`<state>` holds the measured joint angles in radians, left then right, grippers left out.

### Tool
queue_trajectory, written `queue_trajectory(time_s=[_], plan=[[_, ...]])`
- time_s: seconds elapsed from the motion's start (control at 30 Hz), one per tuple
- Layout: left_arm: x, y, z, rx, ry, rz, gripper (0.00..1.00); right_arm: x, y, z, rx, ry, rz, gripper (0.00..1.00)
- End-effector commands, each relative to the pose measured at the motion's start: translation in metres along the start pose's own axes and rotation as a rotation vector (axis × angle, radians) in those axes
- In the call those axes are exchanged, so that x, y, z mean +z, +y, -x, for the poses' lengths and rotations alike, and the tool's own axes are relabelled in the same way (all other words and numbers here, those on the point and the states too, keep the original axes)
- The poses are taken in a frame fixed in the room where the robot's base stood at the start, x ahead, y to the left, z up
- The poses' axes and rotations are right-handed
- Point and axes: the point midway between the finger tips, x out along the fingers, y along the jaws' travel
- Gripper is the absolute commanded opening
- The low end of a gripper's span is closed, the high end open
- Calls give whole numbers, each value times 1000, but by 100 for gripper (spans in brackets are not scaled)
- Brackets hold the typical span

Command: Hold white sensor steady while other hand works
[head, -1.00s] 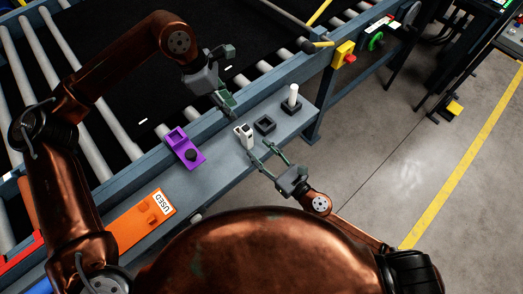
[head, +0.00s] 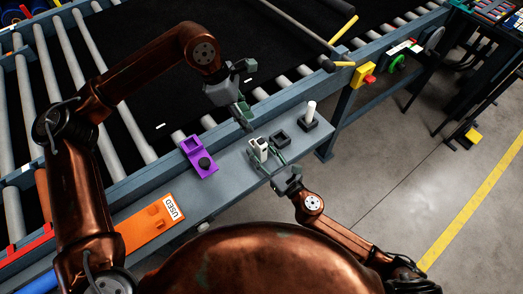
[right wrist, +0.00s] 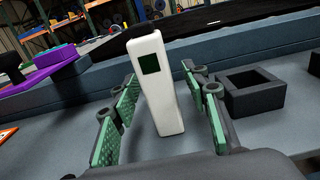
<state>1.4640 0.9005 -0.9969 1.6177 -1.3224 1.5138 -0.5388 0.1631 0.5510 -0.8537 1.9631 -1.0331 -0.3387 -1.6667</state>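The white sensor (head: 259,149) stands upright on the grey ledge. It is a tall block with a dark square window, seen close in the right wrist view (right wrist: 157,95). My right gripper (head: 266,160) is open, with its green-padded fingers on either side of the sensor; in the right wrist view (right wrist: 168,108) gaps show between pads and sensor. My left gripper (head: 248,92) is above the ledge and the belt's near edge, behind the sensor; its fingers look spread and empty.
A dark square socket (head: 281,138) and a white post in a dark base (head: 310,122) stand right of the sensor. A purple fixture (head: 200,160) and an orange tray (head: 150,226) labelled USED lie to its left. The roller conveyor runs behind.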

Motion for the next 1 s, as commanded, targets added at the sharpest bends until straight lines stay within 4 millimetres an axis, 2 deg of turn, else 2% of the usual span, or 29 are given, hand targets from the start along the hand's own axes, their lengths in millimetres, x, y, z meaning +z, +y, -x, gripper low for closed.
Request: queue_trajectory(time_s=[0.07,0.6,1.0], plan=[[0,0,0,0,0,0,29,0,0,0,0,0,0,36],[0,0,0,0,0,0,29,0,0,0,-1,0,0,0],[0,0,0,0,0,0,29,0,0,0,0,0,0,0]])
